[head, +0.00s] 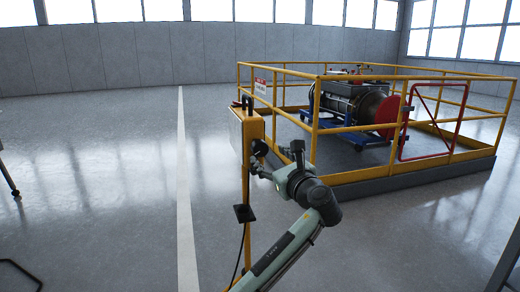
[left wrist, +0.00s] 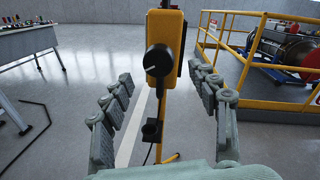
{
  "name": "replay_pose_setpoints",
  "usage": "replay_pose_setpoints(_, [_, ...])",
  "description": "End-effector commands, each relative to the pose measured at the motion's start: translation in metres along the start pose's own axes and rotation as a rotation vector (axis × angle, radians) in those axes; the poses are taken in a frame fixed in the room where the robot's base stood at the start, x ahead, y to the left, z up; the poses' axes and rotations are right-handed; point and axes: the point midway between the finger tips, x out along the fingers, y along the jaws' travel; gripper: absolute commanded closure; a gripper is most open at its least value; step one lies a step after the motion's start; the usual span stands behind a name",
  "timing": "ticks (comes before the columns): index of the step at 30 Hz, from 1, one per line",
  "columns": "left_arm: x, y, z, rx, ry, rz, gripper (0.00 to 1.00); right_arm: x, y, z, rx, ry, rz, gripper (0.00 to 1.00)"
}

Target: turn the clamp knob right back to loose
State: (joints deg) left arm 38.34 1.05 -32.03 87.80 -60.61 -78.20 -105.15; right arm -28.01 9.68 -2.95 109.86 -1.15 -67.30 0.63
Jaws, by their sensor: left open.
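The clamp knob (left wrist: 159,60) is a round black knob with a small pale mark, on the front of a yellow box (left wrist: 165,27) in the left wrist view. The box (head: 246,125) tops a yellow post in the head view. My left gripper (left wrist: 160,78) is open and empty, its fingers spread left and right of the knob in the picture. I see no finger contact. In the head view, the left gripper (head: 262,155) is just in front of the post and partly covers it. My right gripper is not in view.
Yellow railing (head: 318,110) with a red gate (head: 435,122) encloses an engine on a blue stand (head: 345,130) to the right. A black bracket (head: 244,213) sticks out low on the post, with a cable below. Open floor lies left; a table (left wrist: 30,40) stands at far left.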

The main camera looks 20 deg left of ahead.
Motion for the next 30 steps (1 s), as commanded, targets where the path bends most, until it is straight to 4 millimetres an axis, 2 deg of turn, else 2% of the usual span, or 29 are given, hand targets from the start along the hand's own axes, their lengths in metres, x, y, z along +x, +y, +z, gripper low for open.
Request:
replay_pose_setpoints(12, [0.063, 0.002, -0.001, -0.002, 0.003, 0.004, 0.4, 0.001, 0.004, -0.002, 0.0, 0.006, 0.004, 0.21])
replay_pose_setpoints(17, [0.072, 0.002, -0.001, -0.003, 0.003, 0.002, 0.4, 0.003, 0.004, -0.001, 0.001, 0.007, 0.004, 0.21])
replay_pose_setpoints(24, [0.073, 0.002, -0.002, -0.005, 0.004, 0.002, 0.4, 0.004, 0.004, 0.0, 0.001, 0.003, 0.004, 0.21])
replay_pose_setpoints(30, [0.072, 0.002, -0.002, -0.005, 0.005, 0.002, 0.64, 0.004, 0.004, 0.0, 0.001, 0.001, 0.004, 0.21])
